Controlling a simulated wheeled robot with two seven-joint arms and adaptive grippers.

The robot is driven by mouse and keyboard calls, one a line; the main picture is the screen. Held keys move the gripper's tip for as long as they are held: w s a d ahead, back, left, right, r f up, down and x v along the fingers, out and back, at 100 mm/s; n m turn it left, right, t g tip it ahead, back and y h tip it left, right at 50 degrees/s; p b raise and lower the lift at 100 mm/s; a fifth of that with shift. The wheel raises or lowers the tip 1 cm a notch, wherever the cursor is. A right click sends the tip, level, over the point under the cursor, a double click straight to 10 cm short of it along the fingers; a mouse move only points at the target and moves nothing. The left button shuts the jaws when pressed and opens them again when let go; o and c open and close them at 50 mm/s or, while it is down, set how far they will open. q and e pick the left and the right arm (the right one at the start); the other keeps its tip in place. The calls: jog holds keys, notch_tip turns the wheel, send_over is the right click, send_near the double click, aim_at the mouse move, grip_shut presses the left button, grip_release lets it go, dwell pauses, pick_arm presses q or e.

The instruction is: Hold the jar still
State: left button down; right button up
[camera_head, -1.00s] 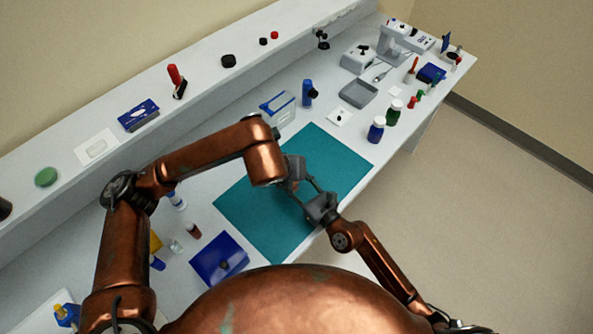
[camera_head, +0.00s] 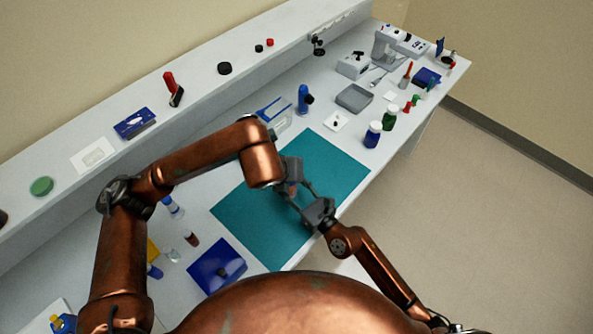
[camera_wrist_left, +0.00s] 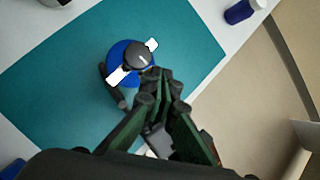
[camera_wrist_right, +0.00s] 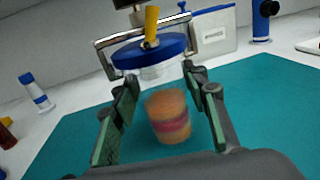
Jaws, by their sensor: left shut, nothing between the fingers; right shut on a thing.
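The jar (camera_wrist_right: 169,118) has orange and pink contents and a blue lid (camera_wrist_right: 150,52) with a metal bail and a yellow lever. It stands upright over the teal mat (camera_head: 325,160). My right gripper (camera_head: 298,192) is shut on the jar, one finger on each side in the right wrist view (camera_wrist_right: 163,95). My left gripper (camera_wrist_left: 160,78) is shut and empty. Its fingertips are close beside the lid (camera_wrist_left: 118,52) in the left wrist view; I cannot tell if they touch. In the head view my grippers mostly hide the jar.
A blue box (camera_head: 217,266) lies left of the mat's near corner. A blue bottle (camera_head: 373,134) and a green bottle (camera_head: 389,118) stand to the right of the mat. A grey tray (camera_head: 354,98) is behind them. Much of the mat is bare.

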pick_arm(q)
jog(key=shift+s, duration=0.1)
jog(key=s+d+r, duration=0.1)
jog(key=s+r, duration=0.2)
jog(key=r, duration=0.8)
jog(key=shift+s+d, duration=0.15)
jog(key=shift+d, duration=0.2)
pick_arm(e)
jog(key=o, duration=1.6)
